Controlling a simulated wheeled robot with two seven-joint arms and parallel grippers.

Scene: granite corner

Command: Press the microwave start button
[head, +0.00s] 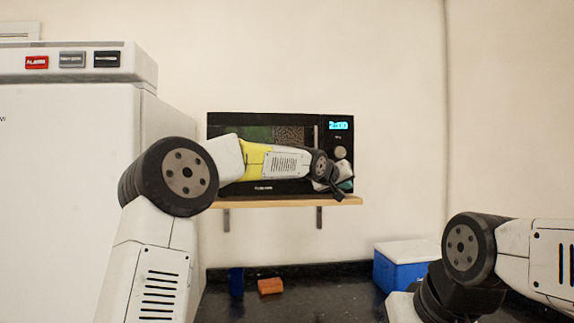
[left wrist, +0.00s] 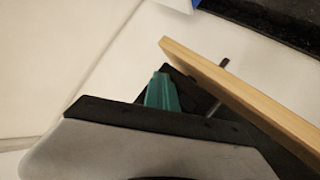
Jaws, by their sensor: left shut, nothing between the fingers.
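The black microwave (head: 230,182) sits on a wooden wall shelf, with a lit blue display and a round knob at the upper right of its panel. My left arm reaches across its front. My left gripper (head: 340,186) is shut and empty, in front of the lower right of the control panel. It hides that part of the panel, so I cannot make out the start button or tell whether the gripper touches it. In the left wrist view the gripper's teal fingertip (left wrist: 162,92) shows near the shelf edge. My right arm is at the lower right; its gripper is out of view.
The wooden shelf (head: 280,202) is just below my left gripper, and its edge also shows in the left wrist view (left wrist: 240,100). A white fridge (head: 70,150) stands at left. A blue box with white lid (head: 400,270) and an orange block (head: 270,286) are on the dark counter.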

